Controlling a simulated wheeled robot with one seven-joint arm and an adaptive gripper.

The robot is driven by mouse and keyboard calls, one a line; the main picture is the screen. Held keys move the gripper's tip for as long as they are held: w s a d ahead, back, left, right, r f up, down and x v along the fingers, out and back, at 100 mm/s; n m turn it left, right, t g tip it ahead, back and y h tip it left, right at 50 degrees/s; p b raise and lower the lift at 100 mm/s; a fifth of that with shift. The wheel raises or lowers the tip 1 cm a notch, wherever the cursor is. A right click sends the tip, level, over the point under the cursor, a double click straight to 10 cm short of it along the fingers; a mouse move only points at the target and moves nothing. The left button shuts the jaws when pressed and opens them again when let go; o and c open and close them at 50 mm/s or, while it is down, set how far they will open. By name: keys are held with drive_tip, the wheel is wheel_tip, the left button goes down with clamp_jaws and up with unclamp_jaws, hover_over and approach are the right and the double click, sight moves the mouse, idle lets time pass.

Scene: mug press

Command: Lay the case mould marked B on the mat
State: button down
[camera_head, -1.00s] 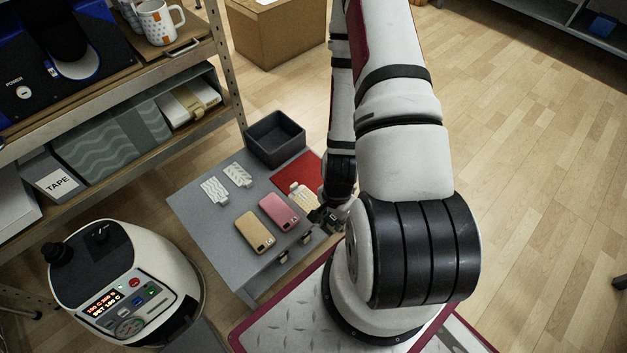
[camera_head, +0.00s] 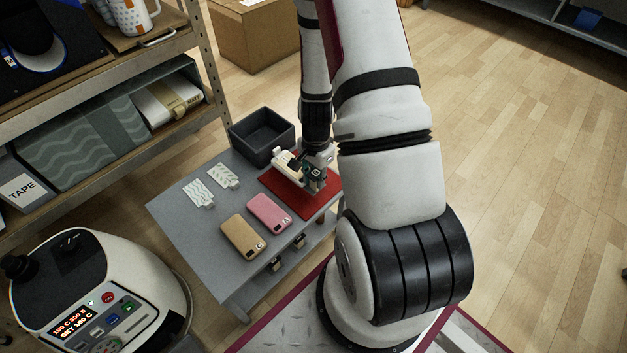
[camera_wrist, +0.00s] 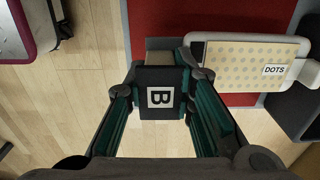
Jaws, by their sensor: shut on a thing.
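My gripper (camera_wrist: 160,100) is shut on the dark grip of the case mould, whose white tag (camera_wrist: 160,97) reads B. The mat also shows in the wrist view (camera_wrist: 150,18).
A dark open bin (camera_head: 262,134) stands just beyond the mat. A tan case (camera_head: 242,236), a pink case (camera_head: 268,213) and two patterned sheets (camera_head: 198,192) lie on the grey table (camera_head: 170,222). A shelf (camera_head: 110,170) and a press (camera_head: 110,285) stand left.

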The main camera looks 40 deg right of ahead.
drive_tip(key=shift+w+d+f, duration=0.1)
drive_tip(key=shift+w+d, duration=0.25)
drive_tip(key=shift+w, duration=0.2)
drive_tip(key=shift+w+d, duration=0.3)
drive_tip(key=shift+w, duration=0.25)
wheel_tip(320, 180, down, 4)
drive_tip(key=shift+r+b, duration=0.15)
drive_tip(key=shift+b, duration=1.1)
drive_tip(key=shift+r, duration=0.1)
drive_tip(key=c, duration=1.4)
unclamp_jaws()
drive_tip(key=shift+s, duration=0.1)
drive_tip(key=shift+o, duration=0.2)
